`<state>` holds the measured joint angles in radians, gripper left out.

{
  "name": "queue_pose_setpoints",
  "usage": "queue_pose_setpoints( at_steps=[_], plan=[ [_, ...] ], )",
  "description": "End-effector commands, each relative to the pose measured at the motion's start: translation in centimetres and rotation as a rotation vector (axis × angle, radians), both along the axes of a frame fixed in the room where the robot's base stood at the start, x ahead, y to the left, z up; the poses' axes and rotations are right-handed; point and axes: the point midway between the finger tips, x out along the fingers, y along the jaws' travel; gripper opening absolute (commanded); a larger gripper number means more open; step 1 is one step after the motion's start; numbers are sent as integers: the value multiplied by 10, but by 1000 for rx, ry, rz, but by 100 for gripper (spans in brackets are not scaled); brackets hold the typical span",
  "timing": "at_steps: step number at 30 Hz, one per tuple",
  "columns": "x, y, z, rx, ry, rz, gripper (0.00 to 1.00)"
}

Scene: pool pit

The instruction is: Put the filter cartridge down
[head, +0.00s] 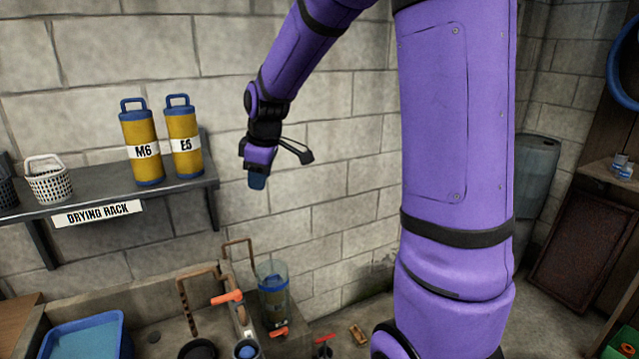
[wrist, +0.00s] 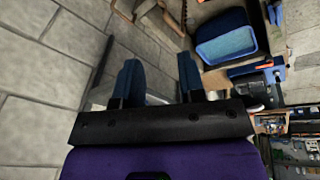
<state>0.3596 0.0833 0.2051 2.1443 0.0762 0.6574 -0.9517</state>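Two yellow filter cartridges with blue caps and handles stand upright on the drying rack shelf (head: 90,197) in the head view. The left one is labelled M6 (head: 140,165). My gripper (head: 257,182) hangs in the air to the right of the shelf, apart from the cartridges. In the wrist view its blue fingers (wrist: 158,82) are spread with nothing between them.
A white basket (head: 48,182) stands at the shelf's left. Below are a blue tub (head: 85,338), pipes and orange-red valve handles (head: 227,297). The block wall is close behind my gripper. The shelf is clear between the basket and M6.

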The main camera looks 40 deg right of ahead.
Motion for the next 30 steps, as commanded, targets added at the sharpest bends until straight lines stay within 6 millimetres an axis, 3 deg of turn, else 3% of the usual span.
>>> queue_pose_setpoints(
  at_steps=[1, 6, 15, 24, 30],
  plan=[
    [-15, 8, 15, -3, -12, -30, 37],
    [-64, 29, 50, 8, -46, -164, 37],
    [-158, 56, 90, 75, -113, -400, 37],
    [-244, 67, 99, 191, -167, -613, 37],
    [-271, 68, 95, 238, -177, -687, 37]
  ],
)
